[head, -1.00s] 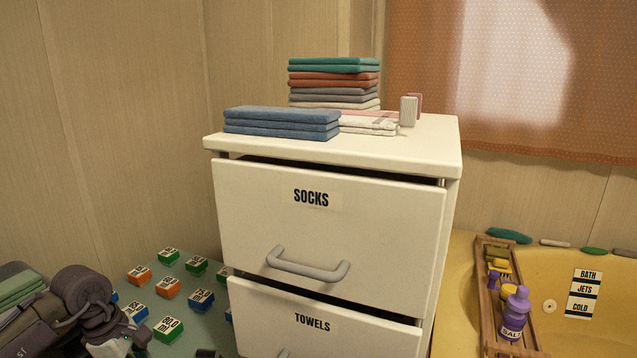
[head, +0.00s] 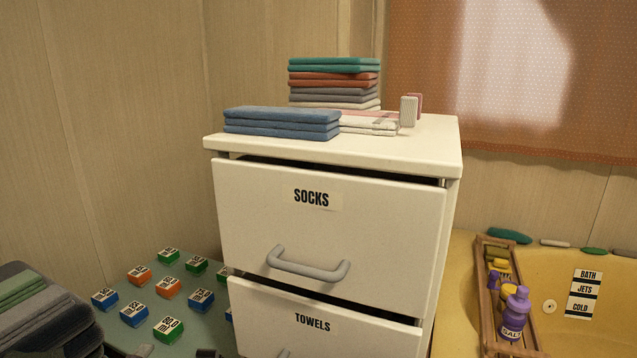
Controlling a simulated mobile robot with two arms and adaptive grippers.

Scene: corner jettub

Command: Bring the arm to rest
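No clear gripper shows in the head view. The left arm that stood at the lower left is out of the picture, and only small dark bits show at the bottom edge, too cut off to tell what they are. The right arm is not in view. A white dresser (head: 447,150) stands in the middle. Its SOCKS drawer (head: 250,215) and TOWELS drawer (head: 375,335) each show a dark gap above the front, so they stand slightly out.
Folded blue towels (head: 282,123) and a taller stack (head: 333,80) lie on the dresser top. Several labelled boxes (head: 168,287) stand on a green surface at left, beside a dark bag with towels (head: 30,295). A yellow tub (head: 560,265) with a wooden caddy (head: 482,300) is at right.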

